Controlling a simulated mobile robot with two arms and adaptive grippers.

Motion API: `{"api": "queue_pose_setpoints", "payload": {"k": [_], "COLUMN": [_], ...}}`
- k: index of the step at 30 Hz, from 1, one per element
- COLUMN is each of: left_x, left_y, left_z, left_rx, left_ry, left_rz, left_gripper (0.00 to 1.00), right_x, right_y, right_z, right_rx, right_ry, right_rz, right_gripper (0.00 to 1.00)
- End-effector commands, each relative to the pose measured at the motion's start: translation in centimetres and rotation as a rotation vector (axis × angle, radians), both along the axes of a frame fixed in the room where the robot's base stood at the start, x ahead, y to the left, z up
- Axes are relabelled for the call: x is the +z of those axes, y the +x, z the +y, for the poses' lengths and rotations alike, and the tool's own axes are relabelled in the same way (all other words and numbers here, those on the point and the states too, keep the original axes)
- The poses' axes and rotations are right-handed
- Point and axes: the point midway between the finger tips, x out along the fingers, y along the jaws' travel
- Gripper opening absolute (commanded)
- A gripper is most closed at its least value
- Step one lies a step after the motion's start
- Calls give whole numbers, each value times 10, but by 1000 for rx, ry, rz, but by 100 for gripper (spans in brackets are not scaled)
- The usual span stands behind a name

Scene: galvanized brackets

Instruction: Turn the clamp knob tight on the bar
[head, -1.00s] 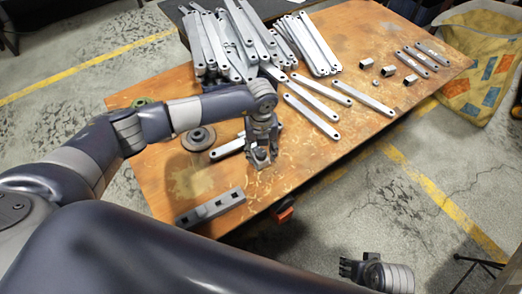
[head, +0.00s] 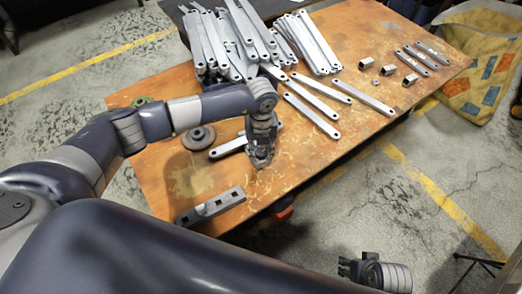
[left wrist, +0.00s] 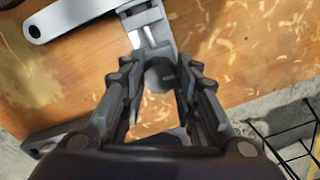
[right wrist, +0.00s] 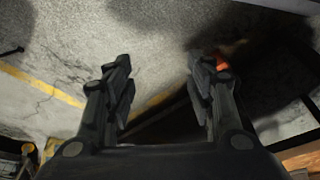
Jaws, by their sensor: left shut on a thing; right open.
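A grey clamp (left wrist: 148,28) with a bright screw shows at the top of the left wrist view, on the wooden table. A grey knob-like part (left wrist: 160,76) lies between the fingers of my left gripper (left wrist: 158,88). In the head view my left gripper (head: 261,158) points down near the table's front edge, shut on this part and hiding most of the clamp. A flat galvanized bar (head: 230,147) lies beside it, also seen in the left wrist view (left wrist: 75,14). My right gripper (head: 346,268) is open and empty, off the table.
A grey block with square holes (head: 210,207) lies at the front left edge, and a dark round disc (head: 198,138) behind it. Stacked bars (head: 235,40) fill the back. Loose bars and small brackets (head: 367,63) lie right. An orange part (head: 284,214) sits under the front edge.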

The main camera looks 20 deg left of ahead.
Motion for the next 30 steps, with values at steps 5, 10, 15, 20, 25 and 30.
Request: {"api": "queue_pose_setpoints", "payload": {"k": [5,10,15,20,25,30], "left_x": [0,-2,-2,-2,-2,-2], "left_y": [0,0,1,1,1,1], "left_z": [0,0,0,0,0,-1], "left_rx": [-12,-173,-384,-578,-784,-991], "left_ry": [-1,0,0,-1,0,0], "left_rz": [0,-2,-2,-2,-2,-3], "left_gripper": [5,5,5,5,5,5], "right_x": [-1,22,47,74,100,89], "right_y": [1,5,1,-5,-14,-14], "right_z": [0,0,-1,-3,-4,-4], "right_rx": [0,-1,-3,-5,-7,-7], "right_ry": [0,1,2,2,2,1], "right_rz": [-1,-22,-32,-45,-58,-54], "right_gripper": [50,50,50,50,50,50]}}
